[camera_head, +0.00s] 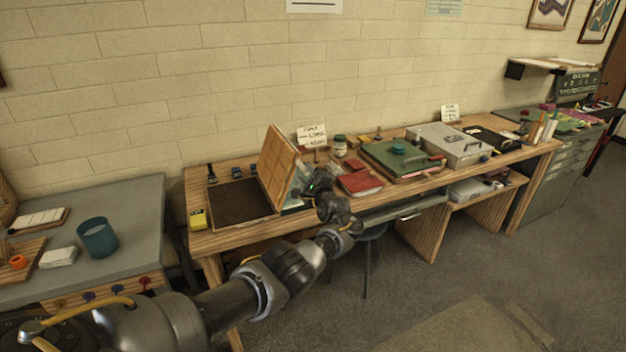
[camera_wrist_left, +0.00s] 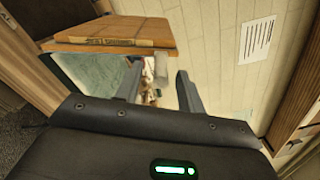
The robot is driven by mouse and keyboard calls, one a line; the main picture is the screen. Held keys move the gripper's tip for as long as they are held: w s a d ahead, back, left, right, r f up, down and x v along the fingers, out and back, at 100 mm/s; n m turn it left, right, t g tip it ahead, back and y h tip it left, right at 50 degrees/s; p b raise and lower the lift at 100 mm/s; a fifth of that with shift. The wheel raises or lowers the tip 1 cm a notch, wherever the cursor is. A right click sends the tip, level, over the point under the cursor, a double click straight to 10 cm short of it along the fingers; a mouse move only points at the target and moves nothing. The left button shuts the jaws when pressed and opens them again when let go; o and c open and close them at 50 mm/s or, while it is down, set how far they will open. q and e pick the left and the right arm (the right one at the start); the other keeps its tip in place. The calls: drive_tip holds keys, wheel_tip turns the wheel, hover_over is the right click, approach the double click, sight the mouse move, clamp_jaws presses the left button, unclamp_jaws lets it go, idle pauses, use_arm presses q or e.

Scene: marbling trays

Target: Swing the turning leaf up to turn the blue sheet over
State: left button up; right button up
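The wooden turning leaf (camera_head: 279,168) stands steeply tilted on the bench, beside a dark flat bed (camera_head: 240,202) on its left. A pale blue-green sheet (camera_head: 299,179) shows on the right side of the leaf, partly hidden by my gripper; a similar surface shows below the leaf in the left wrist view (camera_wrist_left: 92,76). My left gripper (camera_head: 314,184) is at the leaf's right side. In the left wrist view its fingers (camera_wrist_left: 160,88) are apart, with a small grey tab (camera_wrist_left: 161,68) on the leaf's edge (camera_wrist_left: 112,41) showing between them. Contact is unclear. My right gripper is out of view.
A red book (camera_head: 360,184), a green press-like board (camera_head: 402,158) and a grey box (camera_head: 449,146) stand to the right on the bench. A yellow block (camera_head: 198,219) sits at its left end. A grey table with a blue cup (camera_head: 97,238) is at far left.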

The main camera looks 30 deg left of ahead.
use_arm(q)
drive_tip(key=v, duration=0.8)
